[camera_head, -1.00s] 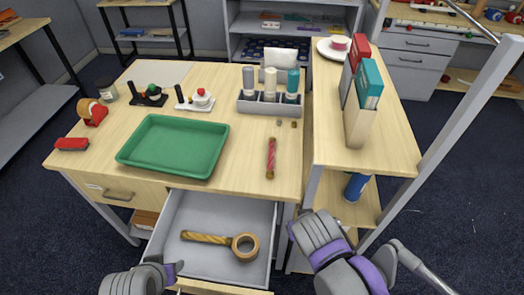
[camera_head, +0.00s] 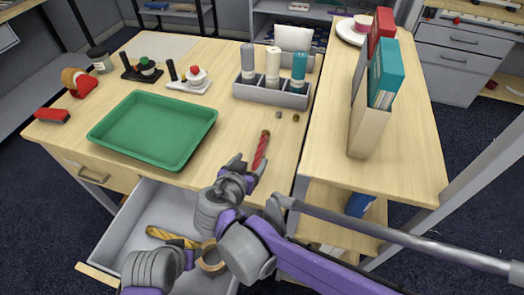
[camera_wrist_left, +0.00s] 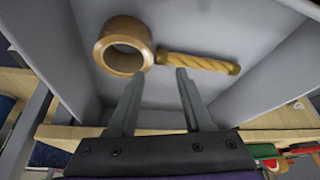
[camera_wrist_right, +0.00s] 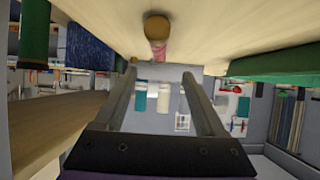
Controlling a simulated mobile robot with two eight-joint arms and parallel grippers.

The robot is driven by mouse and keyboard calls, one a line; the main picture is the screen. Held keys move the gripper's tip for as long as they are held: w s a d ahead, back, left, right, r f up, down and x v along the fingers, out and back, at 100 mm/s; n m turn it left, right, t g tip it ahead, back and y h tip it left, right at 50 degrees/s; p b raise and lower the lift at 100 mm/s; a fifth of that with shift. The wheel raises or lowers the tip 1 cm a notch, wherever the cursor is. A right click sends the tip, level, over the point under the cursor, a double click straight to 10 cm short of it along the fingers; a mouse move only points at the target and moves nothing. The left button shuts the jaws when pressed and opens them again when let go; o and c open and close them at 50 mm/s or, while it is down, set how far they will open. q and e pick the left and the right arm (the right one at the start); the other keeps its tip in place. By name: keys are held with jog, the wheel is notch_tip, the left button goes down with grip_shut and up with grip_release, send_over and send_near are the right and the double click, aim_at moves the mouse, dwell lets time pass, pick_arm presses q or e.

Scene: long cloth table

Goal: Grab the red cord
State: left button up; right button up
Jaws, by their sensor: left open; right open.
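The red cord (camera_head: 261,150), a short twisted rod, lies on the wooden desk (camera_head: 225,190) right of the green tray. In the right wrist view its brown end and a pinkish stretch (camera_wrist_right: 157,48) show just beyond the fingertips. My right gripper (camera_head: 246,170) is open and empty at the cord's near end; I cannot tell whether it touches. It also shows open in the right wrist view (camera_wrist_right: 160,75). My left gripper (camera_wrist_left: 158,78) is open and empty over the drawer, facing a golden twisted cord (camera_wrist_left: 198,63) and a tape roll (camera_wrist_left: 124,47).
The green tray (camera_head: 155,128) lies left of the red cord. A grey holder with bottles (camera_head: 272,92) stands behind it. A raised shelf (camera_head: 400,150) with a box of binders (camera_head: 366,125) borders the right. The open drawer (camera_head: 125,225) juts out in front.

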aim_at(259, 151)
jog(key=b+x, duration=0.1)
jog(key=x, duration=0.8)
jog(key=shift+f, duration=0.1)
jog(key=shift+s, duration=0.15)
grip_shut()
